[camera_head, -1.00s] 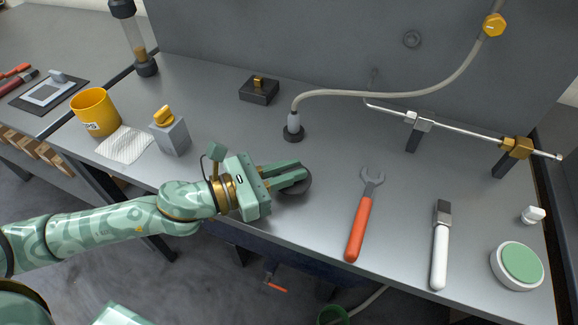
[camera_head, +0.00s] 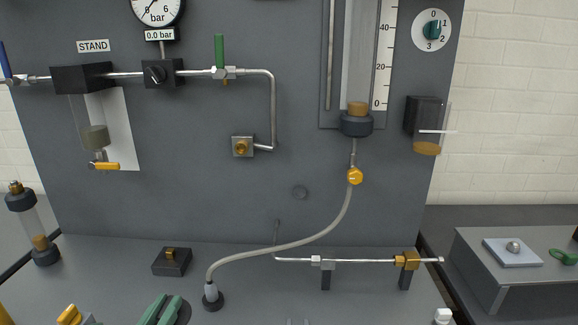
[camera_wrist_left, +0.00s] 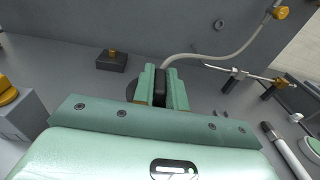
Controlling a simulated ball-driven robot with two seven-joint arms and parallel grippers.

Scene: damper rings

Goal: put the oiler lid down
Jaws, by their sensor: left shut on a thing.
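My left gripper (camera_head: 168,308) shows only by its green fingertips at the bottom edge of the head view. In the left wrist view my left gripper (camera_wrist_left: 160,82) is shut on a dark piece between its fingers. A dark round disc (camera_wrist_left: 131,90) shows beside and behind the fingers, low over or on the bench; I take this dark thing to be the oiler lid. Its dark edge also shows right of the fingertips in the head view (camera_head: 185,312). Whether it touches the bench I cannot tell. My right gripper is not in view.
A black block with a brass top (camera_head: 172,262) stands behind the left gripper. The hose's foot (camera_head: 212,298) is to the right. A grey box with a yellow knob (camera_wrist_left: 18,120) is at the left. The thin pipe on supports (camera_head: 345,261) is further right.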

